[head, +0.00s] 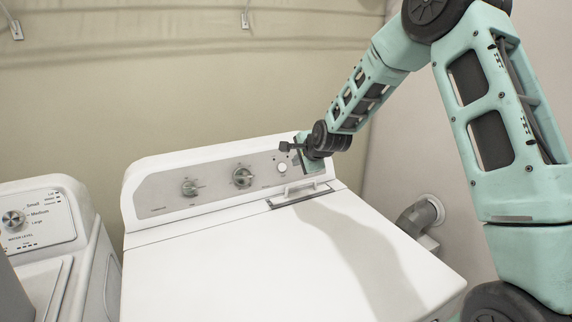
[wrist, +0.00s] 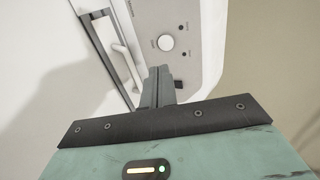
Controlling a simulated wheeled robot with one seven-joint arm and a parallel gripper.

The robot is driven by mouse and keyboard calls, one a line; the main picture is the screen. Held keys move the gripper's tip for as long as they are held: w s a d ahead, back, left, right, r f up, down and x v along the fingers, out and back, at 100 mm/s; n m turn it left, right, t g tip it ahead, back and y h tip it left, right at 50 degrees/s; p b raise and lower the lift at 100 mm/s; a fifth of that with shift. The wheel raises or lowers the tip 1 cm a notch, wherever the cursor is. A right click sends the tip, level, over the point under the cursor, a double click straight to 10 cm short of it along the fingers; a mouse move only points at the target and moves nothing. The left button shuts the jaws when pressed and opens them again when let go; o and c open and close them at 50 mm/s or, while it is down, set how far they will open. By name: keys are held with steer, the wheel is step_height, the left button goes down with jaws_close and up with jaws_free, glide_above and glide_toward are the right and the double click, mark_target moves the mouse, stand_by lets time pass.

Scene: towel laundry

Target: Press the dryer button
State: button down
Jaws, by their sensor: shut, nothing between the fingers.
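The white dryer (head: 250,245) stands in the middle of the head view, with a grey control panel (head: 215,180) along its back. A round white button (head: 281,168) sits near the panel's right end. The button also shows in the wrist view (wrist: 166,42), above the fingertips. My gripper (head: 302,162) is at the panel's right end, just right of the button. In the wrist view its fingers (wrist: 158,72) are together, empty, and point toward the panel just below the button. A gap shows between fingertips and button in that picture; the depth between them is hard to judge.
Two knobs, a left one (head: 189,187) and a right one (head: 242,177), are on the panel. A handle-like bar (head: 300,188) lies on the dryer top below the button. A washer (head: 45,230) stands at left. A vent pipe (head: 420,215) is at right. The dryer top is clear.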

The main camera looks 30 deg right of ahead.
mark_target(283, 168)
steer(key=p+x, duration=0.1)
steer(key=x, duration=0.2)
steer(key=p+x, duration=0.1)
steer(key=x, duration=0.2)
steer(key=p+x, duration=0.1)
steer(key=x, duration=0.2)
steer(key=shift+w+r, duration=0.15)
steer(key=shift+w, duration=0.45)
